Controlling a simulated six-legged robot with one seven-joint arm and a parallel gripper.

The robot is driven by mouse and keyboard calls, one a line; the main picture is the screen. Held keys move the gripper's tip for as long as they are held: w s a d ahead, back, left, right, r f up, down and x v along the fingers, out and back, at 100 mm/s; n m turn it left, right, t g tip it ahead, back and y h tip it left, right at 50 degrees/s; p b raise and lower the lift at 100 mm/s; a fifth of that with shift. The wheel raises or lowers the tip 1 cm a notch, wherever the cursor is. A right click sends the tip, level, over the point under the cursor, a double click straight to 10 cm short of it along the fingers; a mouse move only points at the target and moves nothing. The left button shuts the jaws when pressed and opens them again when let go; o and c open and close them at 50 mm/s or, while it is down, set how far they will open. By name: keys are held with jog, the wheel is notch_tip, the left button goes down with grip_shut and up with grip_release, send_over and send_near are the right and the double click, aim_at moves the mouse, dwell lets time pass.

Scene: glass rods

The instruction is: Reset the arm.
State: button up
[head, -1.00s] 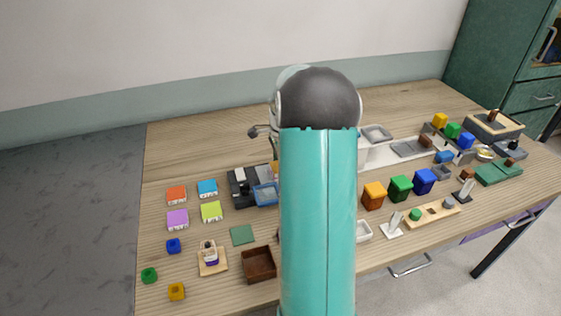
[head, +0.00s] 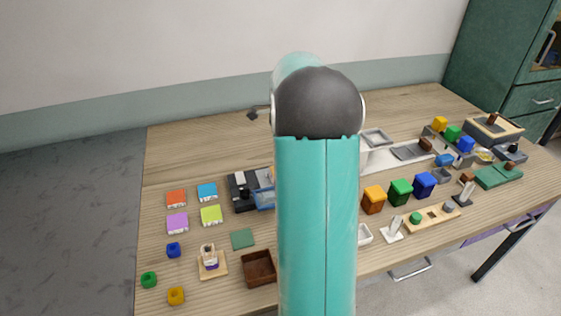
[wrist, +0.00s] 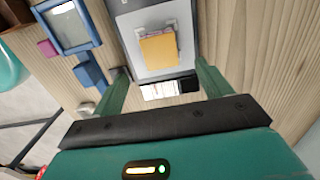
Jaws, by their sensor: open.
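My gripper (wrist: 161,70) shows in the wrist view with its two green fingers spread apart and nothing held between them. It hangs over the table. Beyond the fingertips is a dark-edged device with a pale panel (wrist: 133,22) and an orange-yellow block (wrist: 159,49) on it. In the head view my own teal arm stands upright in the middle and hides the gripper's fingers and part of the table behind it. A small dark part (head: 256,114) sticks out left of the arm's top; I cannot tell what it is.
The wooden table (head: 200,145) is clear at its back left. Coloured tiles, a brown box (head: 258,268) and a green square (head: 242,238) lie at left. Orange, green and blue (head: 424,184) boxes and trays crowd the right. A blue-framed box (wrist: 70,25) is in the wrist view.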

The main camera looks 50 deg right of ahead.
notch_tip(320, 180, up, 6)
jog(key=shift+d+r, duration=0.15)
jog(key=shift+r, duration=0.1)
jog(key=s+a+r+n+t, duration=0.15)
jog(key=a+n, duration=0.25)
jog(key=a, duration=0.4)
jog(key=s+a+r+n+h, duration=0.1)
jog(key=a+r+n, duration=0.25)
jog(key=a, duration=0.35)
jog(key=s+a+r+n+t, duration=0.15)
jog(key=a+n, duration=0.25)
jog(key=a, duration=0.4)
jog(key=s+a+f+n+t, duration=0.2)
jog(key=s+a+f+n, duration=0.1)
jog(key=s+a+n, duration=0.8)
jog(key=a+n, duration=0.1)
jog(key=a, duration=0.3)
jog(key=shift+s, duration=0.2)
